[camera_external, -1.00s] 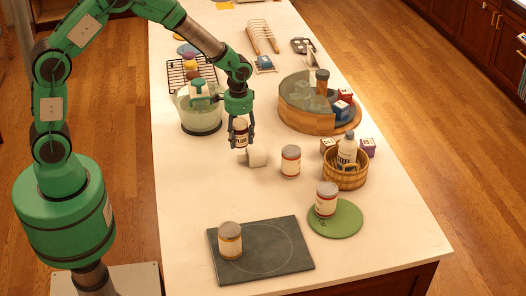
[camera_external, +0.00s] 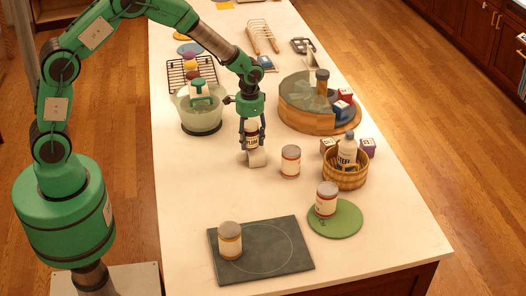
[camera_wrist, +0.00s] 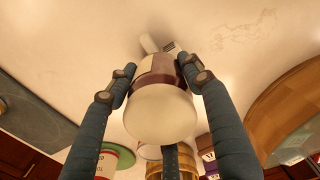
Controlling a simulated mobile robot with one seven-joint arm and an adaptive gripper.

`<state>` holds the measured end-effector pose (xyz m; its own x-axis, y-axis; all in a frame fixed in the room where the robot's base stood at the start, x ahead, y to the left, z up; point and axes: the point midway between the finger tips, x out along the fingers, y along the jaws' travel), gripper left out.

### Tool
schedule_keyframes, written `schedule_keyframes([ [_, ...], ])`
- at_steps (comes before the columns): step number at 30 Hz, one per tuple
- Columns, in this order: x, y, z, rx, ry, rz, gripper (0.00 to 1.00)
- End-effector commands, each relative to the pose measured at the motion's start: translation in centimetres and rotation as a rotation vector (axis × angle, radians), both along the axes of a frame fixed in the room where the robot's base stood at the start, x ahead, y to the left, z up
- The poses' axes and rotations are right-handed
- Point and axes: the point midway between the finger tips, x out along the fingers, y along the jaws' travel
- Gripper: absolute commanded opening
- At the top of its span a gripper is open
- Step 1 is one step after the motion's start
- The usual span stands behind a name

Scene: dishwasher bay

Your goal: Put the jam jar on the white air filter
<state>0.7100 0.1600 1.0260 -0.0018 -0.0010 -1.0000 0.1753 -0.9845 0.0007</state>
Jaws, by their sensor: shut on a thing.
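My gripper (camera_external: 252,138) is shut on a jam jar (camera_external: 251,142) with a white label and dark lettering. The jar hangs upright between the fingers, and in the wrist view its pale round end (camera_wrist: 160,112) faces the camera. The small white air filter (camera_external: 257,159) lies on the counter directly below the jar, and its edge shows beyond the jar in the wrist view (camera_wrist: 148,44). The jar's lower end overlaps the filter in the external view; I cannot tell whether they touch.
A similar jar (camera_external: 290,161) stands just right of the filter. Other jars stand on a green round mat (camera_external: 347,222) and a dark slab (camera_external: 285,262). A basket (camera_external: 345,178) holds a bottle. A pale green bowl (camera_external: 187,112) and a wooden round tub (camera_external: 297,114) flank my gripper.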

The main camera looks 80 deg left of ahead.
Motion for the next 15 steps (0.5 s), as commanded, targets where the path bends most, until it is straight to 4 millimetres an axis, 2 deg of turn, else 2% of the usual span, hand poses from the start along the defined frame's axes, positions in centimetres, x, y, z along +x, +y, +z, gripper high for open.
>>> schedule_keyframes([
  [6,0.1,0.0,-1.7,0.0,-0.002,0.0,0.04],
  [15,0.1,0.0,-1.8,0.001,-0.003,0.0,0.04],
])
